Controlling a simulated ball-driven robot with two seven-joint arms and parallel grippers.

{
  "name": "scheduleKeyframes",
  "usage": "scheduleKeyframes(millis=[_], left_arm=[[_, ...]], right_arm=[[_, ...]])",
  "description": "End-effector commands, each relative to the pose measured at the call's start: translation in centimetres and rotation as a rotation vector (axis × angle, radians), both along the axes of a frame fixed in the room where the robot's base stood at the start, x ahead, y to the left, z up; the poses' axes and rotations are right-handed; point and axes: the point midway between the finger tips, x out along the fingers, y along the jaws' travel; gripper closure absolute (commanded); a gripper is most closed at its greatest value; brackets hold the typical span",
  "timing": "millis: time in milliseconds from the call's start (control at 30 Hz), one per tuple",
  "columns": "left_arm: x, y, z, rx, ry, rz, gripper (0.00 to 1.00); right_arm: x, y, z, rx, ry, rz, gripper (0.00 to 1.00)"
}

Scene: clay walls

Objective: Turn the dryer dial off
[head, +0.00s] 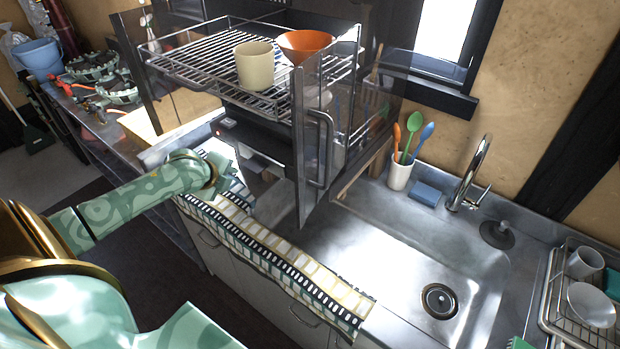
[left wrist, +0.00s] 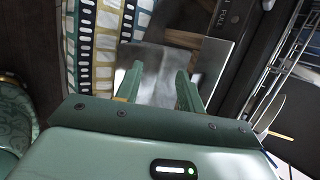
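The dryer (head: 262,128) is the dark unit under a wire rack, left of the sink. In the left wrist view, a dark panel (left wrist: 222,42) with small lettering runs along the right of the fingers. I cannot make out the dial or its setting clearly. My left gripper (head: 222,180) is just in front of and below the dryer, over the counter edge. In the left wrist view its two fingers (left wrist: 158,82) stand apart with nothing gripped, over a shiny metal surface. My right gripper is not in view.
A glass door (head: 308,150) with a metal handle stands open at the dryer's right. The wire rack (head: 205,62) holds a cream cup (head: 254,66) and an orange bowl (head: 303,45). A patterned cloth (head: 275,262) covers the counter's front edge. The sink (head: 390,270) is empty.

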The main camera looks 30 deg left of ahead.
Motion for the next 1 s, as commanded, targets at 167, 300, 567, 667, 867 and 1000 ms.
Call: scheduleKeyframes(millis=[167,300,567,667,867,1000], left_arm=[[0.6,-0.9,0.5,-0.464,-0.026,0.170,0.61],[1.2,-3.1,4.4,-0.880,-0.051,0.239,0.61],[1.0,-7.1,11.3,-1.402,-0.008,0.232,0.61],[1.0,-7.9,11.8,-1.462,0.014,0.230,0.61],[2.9,-9.7,10.6,-1.465,0.021,0.237,0.61],[5.4,-11.9,9.3,-1.468,0.021,0.237,0.61]], right_arm=[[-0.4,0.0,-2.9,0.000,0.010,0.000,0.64],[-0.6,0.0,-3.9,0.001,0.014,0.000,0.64],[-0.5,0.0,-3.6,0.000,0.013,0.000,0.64],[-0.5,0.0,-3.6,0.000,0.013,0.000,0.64],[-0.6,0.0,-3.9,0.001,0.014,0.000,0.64],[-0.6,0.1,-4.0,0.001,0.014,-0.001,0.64]])
